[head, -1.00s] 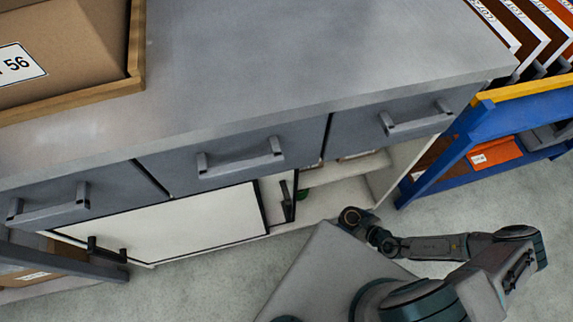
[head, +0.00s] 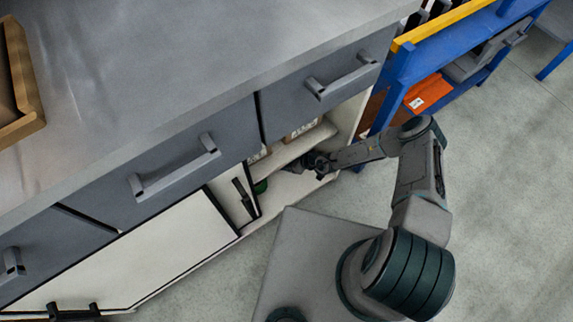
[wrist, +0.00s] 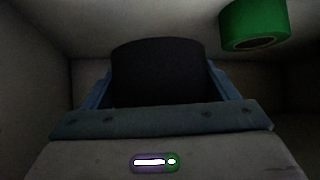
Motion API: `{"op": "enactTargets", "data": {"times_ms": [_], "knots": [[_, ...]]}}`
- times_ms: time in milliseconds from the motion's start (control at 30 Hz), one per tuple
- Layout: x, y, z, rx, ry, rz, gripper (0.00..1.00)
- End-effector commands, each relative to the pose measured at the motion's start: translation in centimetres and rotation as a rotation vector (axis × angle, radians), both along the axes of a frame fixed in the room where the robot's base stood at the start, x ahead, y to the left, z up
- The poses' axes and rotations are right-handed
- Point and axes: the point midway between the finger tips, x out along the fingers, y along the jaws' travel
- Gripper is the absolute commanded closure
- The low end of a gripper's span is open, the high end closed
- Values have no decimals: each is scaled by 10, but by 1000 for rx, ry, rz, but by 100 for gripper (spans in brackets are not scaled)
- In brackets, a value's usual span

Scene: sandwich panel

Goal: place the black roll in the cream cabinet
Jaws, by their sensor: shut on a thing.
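The black roll (wrist: 157,70) shows in the wrist view, held between the blue fingers of my gripper (wrist: 157,88). In the head view my gripper (head: 292,167) reaches into the open lower part of the cream cabinet (head: 292,187), below its inner shelf (head: 300,146). The wrist view shows dim cabinet walls around the roll. Whether the roll touches the cabinet floor cannot be told.
A green roll (wrist: 254,24) sits inside the cabinet, to the right in the wrist view; it also shows in the head view (head: 261,186). Cream door panels (head: 130,255) cover the cabinet's left part. A blue rack (head: 400,85) stands at the right. Grey drawers (head: 170,165) lie above.

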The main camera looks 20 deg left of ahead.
Motion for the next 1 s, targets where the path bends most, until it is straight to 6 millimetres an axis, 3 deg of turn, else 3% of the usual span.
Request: {"op": "enactTargets", "data": {"times_ms": [100,267,500,1000], "knots": [[2,3,-17,-1,2,0,46],[2,3,-26,0,-1,1,46],[2,2,-68,-1,0,1,46],[4,5,-74,0,0,0,46]]}}
